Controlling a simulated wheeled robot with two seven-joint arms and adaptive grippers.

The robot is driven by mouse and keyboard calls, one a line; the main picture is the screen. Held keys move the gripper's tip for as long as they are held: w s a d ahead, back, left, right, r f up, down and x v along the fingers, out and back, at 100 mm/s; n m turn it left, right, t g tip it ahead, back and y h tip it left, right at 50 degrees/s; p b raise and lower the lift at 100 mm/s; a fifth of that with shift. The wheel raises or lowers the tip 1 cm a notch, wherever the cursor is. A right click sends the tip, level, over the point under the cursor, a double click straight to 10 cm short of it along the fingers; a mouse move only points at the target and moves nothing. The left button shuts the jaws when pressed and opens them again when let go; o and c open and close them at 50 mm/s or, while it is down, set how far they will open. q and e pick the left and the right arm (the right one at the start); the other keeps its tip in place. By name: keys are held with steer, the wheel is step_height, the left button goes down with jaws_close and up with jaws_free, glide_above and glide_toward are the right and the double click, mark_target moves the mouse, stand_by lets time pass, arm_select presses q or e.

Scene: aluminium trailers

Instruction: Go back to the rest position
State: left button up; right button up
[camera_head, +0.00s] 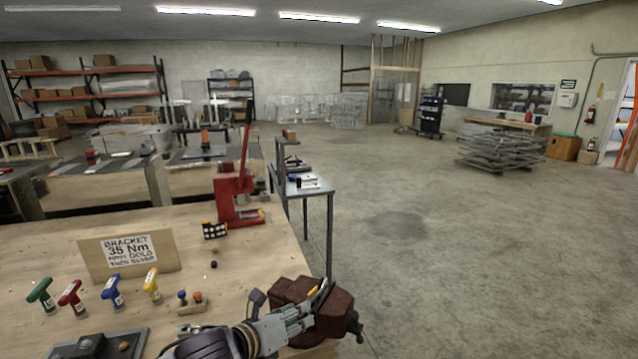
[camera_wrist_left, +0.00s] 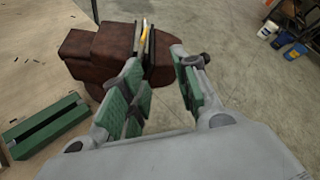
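My left gripper (camera_head: 308,308) comes in from the bottom of the head view, at the front right corner of the wooden bench (camera_head: 60,245). It is in front of a dark red vise (camera_head: 340,308) and partly covers it. In the left wrist view, the two green-padded fingers (camera_wrist_left: 160,85) stand apart with a gap between them, and I see nothing held there. The vise (camera_wrist_left: 100,48) is just beyond them, with a thin yellow piece (camera_wrist_left: 144,32) at its jaws. Whether the fingers touch the vise I cannot tell. My right gripper is in neither view.
The bench also holds a bracket sign (camera_head: 128,253), several T-handled drivers (camera_head: 112,292), a dark tray (camera_head: 100,345) and a red press (camera_head: 235,195). A green slotted block (camera_wrist_left: 45,125) lies left of the fingers. Open concrete floor (camera_head: 470,270) is on the right.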

arm_select(q)
steer(key=s+a+f+n+g+y, duration=0.4)
steer(key=s+a+f+n, duration=0.6)
steer(key=n, duration=0.7)
steer(key=s+a+f+n+g+y, duration=0.3)
steer(key=s+a+f+n, duration=0.7)
steer(key=n, duration=0.8)
step_height(320, 180, down, 34)
steer(key=s+d+g, duration=0.1)
steer(key=s+d, duration=0.1)
steer(key=d, duration=0.1)
steer(key=s+a+f, duration=0.2)
steer(key=s+f, duration=0.8)
steer(key=s, duration=0.1)
steer(key=s+a+f+g, duration=0.1)
steer(key=s+a+f, duration=0.1)
steer(key=s+f, duration=0.8)
steer(key=shift+s+m+g, duration=0.3)
steer(key=shift+s+m, duration=0.1)
steer(key=shift+s, duration=0.1)
